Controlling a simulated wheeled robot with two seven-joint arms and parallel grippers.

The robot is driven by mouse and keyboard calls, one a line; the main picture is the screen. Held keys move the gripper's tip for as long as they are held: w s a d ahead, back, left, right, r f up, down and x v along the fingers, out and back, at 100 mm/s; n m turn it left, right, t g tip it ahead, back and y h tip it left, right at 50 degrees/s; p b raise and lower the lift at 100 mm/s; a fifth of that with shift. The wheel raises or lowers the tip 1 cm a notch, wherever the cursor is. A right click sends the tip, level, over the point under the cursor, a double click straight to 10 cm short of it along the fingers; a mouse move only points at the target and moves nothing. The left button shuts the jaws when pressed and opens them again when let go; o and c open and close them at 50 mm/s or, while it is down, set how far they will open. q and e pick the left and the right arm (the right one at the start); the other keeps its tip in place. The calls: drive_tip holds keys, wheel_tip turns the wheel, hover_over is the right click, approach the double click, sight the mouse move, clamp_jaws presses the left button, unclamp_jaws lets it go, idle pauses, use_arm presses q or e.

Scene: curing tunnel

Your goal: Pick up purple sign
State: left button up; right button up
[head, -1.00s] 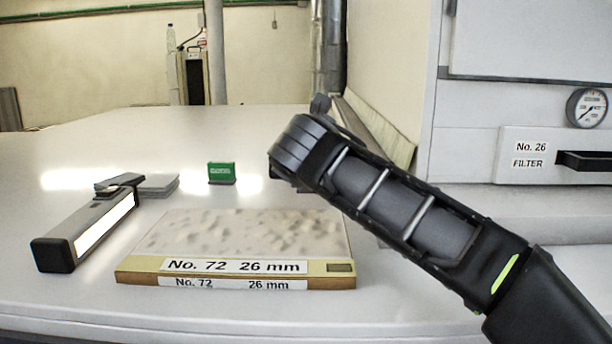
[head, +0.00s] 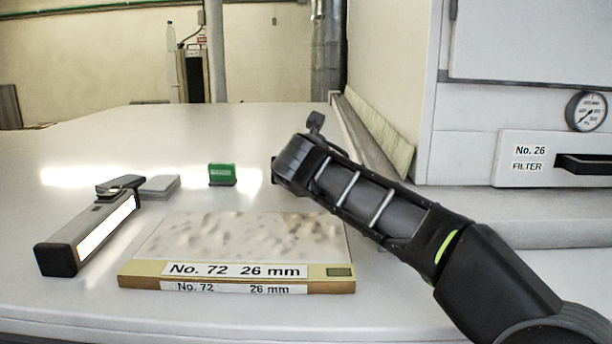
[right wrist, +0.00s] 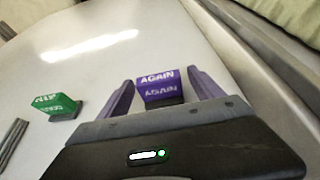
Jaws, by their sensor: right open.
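The purple sign (right wrist: 160,88), a small block lettered "AGAIN" on a dark base, stands upright on the white table in the right wrist view. My right gripper (right wrist: 160,75) is open, with one finger on each side of the sign. I cannot tell whether either finger touches it. In the head view the sign does not show, and my right arm covers the area in front of the panel on the right. My left gripper is not in view.
A green sign (head: 222,174) stands left of my right arm. A textured slab labelled "No. 72 26 mm" (head: 245,237) lies in front. A light bar (head: 88,232) and grey stacked plates (head: 160,188) are at left. A machine with a filter drawer (head: 530,158) borders the right.

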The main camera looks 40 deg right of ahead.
drive_tip(key=shift+c, duration=0.4)
drive_tip(key=c, duration=1.4)
